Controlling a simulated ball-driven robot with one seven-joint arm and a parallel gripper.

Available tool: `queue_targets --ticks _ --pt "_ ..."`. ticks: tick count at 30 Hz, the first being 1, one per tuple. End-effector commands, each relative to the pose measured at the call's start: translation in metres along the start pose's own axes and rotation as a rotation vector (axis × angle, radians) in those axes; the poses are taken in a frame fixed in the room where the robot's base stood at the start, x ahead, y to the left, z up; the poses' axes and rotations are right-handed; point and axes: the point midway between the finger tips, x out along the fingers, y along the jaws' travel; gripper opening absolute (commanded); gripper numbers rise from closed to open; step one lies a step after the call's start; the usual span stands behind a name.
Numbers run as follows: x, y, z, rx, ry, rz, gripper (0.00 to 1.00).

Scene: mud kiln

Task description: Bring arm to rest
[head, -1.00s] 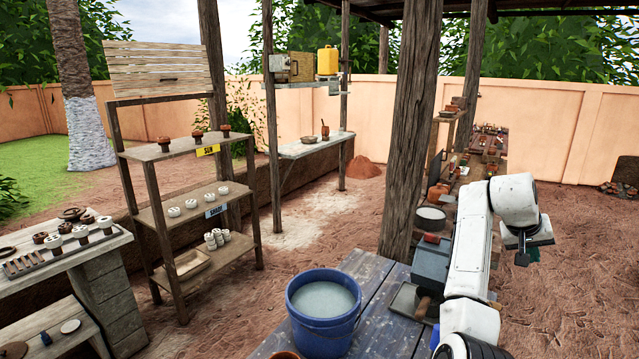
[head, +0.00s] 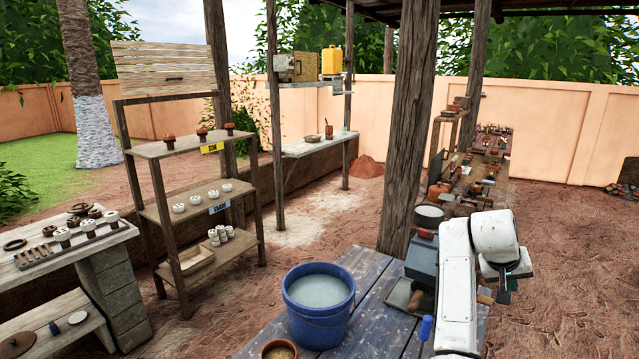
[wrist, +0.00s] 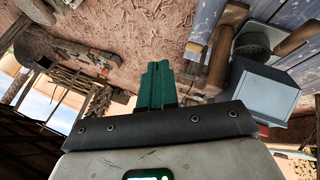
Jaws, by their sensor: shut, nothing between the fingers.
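My gripper (head: 503,287) hangs at the end of my white arm at the right of the head view. It is beyond the right side of the blue-grey plank table, over the red-brown ground. In the wrist view its green fingers (wrist: 158,85) are together with nothing between them. My arm is bent, with the forearm folded down from a high elbow.
On the plank table (head: 374,285) stand a blue bucket (head: 319,310) of pale liquid, a grey box (head: 424,257) and a tray (head: 404,294). A wooden post (head: 408,130) rises behind it. A shelf rack (head: 190,207) stands left. Open ground (head: 570,270) lies right.

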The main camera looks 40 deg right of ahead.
Motion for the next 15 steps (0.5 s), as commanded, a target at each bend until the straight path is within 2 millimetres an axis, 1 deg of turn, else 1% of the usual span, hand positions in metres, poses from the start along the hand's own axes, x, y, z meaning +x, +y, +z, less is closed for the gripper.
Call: queue_targets --ticks 1,5,8,9,11,12,14,15 --pt "0.002 -0.013 0.011 -0.025 0.004 -0.011 0.00" --pt "0.006 -0.051 0.044 -0.093 0.018 -0.051 0.00" --pt "0.007 -0.087 0.081 -0.172 0.032 -0.099 0.00" --pt "0.007 -0.101 0.099 -0.206 0.037 -0.122 0.00" --pt "0.005 -0.121 0.125 -0.259 0.043 -0.158 0.00" --pt "0.004 -0.134 0.144 -0.296 0.045 -0.183 0.00" --pt "0.001 -0.151 0.173 -0.352 0.046 -0.223 0.00" --pt "-0.002 -0.161 0.193 -0.390 0.046 -0.250 0.00"
